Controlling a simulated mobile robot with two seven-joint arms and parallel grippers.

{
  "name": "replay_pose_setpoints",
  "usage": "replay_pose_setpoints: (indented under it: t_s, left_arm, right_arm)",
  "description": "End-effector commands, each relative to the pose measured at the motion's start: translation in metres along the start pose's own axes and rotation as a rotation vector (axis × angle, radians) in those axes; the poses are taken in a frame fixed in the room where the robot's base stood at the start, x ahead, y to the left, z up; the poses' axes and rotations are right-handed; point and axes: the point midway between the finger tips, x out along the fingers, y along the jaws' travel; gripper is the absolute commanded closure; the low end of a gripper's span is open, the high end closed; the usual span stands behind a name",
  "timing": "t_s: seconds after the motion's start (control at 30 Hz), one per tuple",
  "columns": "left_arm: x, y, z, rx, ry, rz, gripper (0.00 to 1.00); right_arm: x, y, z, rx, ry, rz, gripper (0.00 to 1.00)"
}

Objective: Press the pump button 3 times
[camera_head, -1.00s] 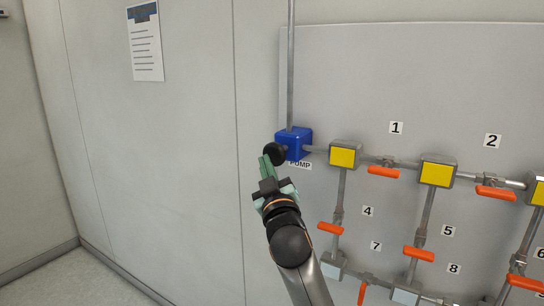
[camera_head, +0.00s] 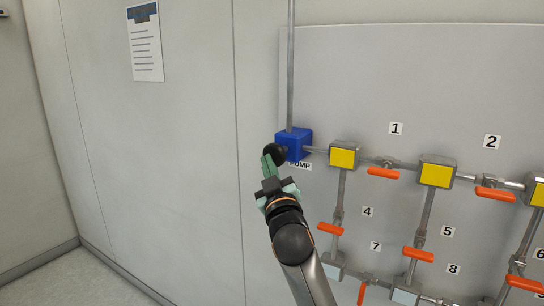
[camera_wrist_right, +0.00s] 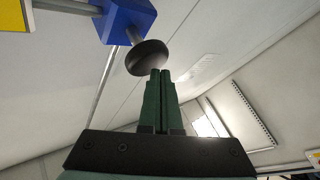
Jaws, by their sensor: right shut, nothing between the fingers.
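The pump is a blue box (camera_head: 296,141) on the wall panel, with a PUMP label (camera_head: 301,166) partly covered below it. Its round black button (camera_head: 274,152) sticks out toward me on a short stem. My right gripper (camera_head: 267,162) is shut and empty, its green fingertips right at the button's lower edge. In the right wrist view, the black button (camera_wrist_right: 147,57) and blue box (camera_wrist_right: 128,18) are at the top, and the shut fingertips (camera_wrist_right: 160,72) overlap the button's edge. I cannot tell whether they touch. My left gripper is not in view.
Grey pipes join yellow-faced boxes (camera_head: 343,154) and orange valve handles (camera_head: 383,172) on the panel to the right of the pump. A vertical pipe (camera_head: 291,65) rises above the pump. The wall to the left is clear except for a posted sheet (camera_head: 145,42).

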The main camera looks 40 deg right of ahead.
Motion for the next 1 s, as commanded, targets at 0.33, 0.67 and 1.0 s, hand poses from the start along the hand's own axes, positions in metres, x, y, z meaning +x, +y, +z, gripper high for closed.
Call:
replay_pose_setpoints:
  t_s: [0.33,0.67,1.0]
  left_arm:
    - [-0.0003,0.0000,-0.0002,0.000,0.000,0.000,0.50]
    - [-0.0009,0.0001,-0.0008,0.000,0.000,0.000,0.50]
    - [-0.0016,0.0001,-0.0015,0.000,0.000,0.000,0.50]
  right_arm:
    - [0.0011,0.0007,0.0009,-0.001,0.000,0.000,1.00]
    - [0.0040,0.0028,0.0027,0.000,0.000,0.000,1.00]
    - [0.0070,0.0048,0.0049,0.000,0.000,0.000,1.00]
